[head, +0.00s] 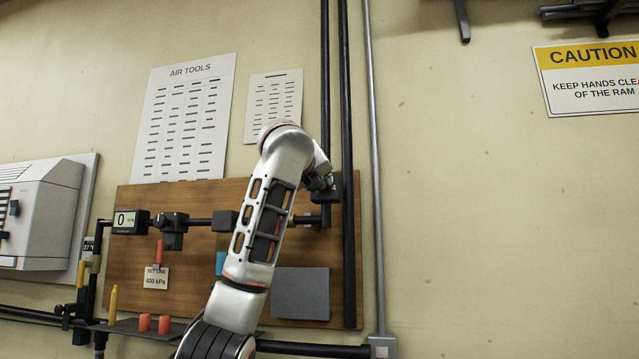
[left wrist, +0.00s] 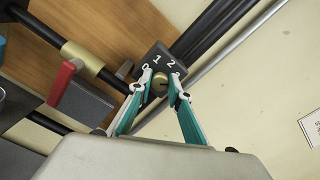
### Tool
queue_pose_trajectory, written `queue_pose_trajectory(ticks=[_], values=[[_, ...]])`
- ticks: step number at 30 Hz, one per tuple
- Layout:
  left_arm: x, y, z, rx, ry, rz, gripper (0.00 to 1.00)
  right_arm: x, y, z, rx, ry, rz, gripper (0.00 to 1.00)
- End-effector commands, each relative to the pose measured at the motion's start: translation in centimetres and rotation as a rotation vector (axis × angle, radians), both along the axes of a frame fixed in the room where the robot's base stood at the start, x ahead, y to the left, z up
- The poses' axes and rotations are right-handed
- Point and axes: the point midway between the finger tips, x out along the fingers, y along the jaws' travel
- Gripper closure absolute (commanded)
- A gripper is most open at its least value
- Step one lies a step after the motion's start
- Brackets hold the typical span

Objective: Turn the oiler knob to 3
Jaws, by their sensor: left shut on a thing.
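The oiler knob is a small round brass knob (left wrist: 159,87) on the face of a dark block (left wrist: 146,67) in the left wrist view. White numerals 0, 1 and 2 show around it. My left gripper (left wrist: 161,84) is shut on the knob, one teal finger on each side. Which numeral the knob points to is too small to tell. In the head view the left gripper (head: 323,184) is at the dark block (head: 346,188), and my arm hides the knob. My right gripper is not in view.
A wooden board (head: 190,205) carries a black pipe line with a gauge reading 0 (head: 126,221). A red lever (left wrist: 62,84) and brass collar (left wrist: 80,54) are left of the knob in the wrist view. Vertical pipes (head: 348,110) run close beside the block.

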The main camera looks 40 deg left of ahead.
Motion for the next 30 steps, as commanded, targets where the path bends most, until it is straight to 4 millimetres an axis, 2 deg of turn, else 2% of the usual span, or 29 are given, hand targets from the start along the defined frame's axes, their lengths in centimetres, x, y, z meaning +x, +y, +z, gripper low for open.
queue_pose_trajectory(ticks=[3,4,6,16,20,23,30], values=[[0.1,0.0,-0.2,0.0,0.004,0.0,1.0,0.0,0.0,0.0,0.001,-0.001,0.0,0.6],[0.1,0.0,-0.2,0.0,0.005,0.0,0.79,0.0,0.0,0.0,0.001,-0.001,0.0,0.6],[0.1,0.0,-0.2,0.0,0.004,0.0,0.65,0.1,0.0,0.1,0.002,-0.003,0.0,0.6],[0.0,-0.1,-0.1,0.0,0.001,0.0,0.65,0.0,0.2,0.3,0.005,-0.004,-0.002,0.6],[-0.7,-0.5,0.0,0.0,-0.001,-0.002,0.65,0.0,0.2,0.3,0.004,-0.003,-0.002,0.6],[-1.9,-1.2,0.0,0.001,-0.001,-0.003,0.65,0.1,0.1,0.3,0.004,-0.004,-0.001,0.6],[-6.1,-3.6,0.0,0.001,-0.001,-0.004,0.65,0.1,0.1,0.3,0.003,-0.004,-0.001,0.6]])
